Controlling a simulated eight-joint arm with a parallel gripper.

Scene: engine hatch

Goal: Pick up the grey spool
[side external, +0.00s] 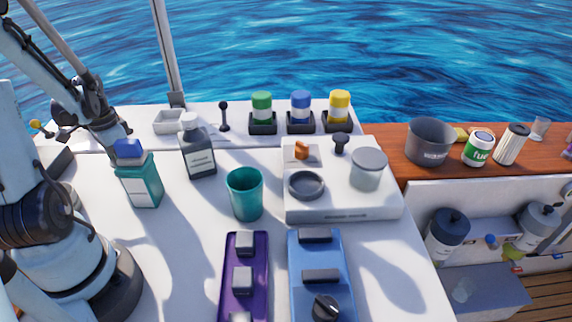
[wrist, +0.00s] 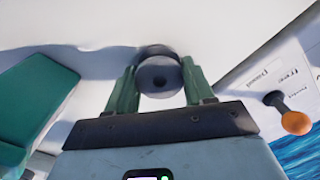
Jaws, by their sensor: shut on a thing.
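The white surface lies just beyond the spool; I cannot tell if the two touch. In the side view my gripper (side external: 113,147) is at the left, partly hidden behind the blue-capped teal bottle. The spool cannot be made out there.
The teal bottle (side external: 140,183) stands close to my gripper; teal also fills the wrist view's left. An orange-knobbed lever (wrist: 295,121) is at the wrist view's right. A dark grey bottle (side external: 199,152) and teal cup (side external: 245,194) stand further right.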

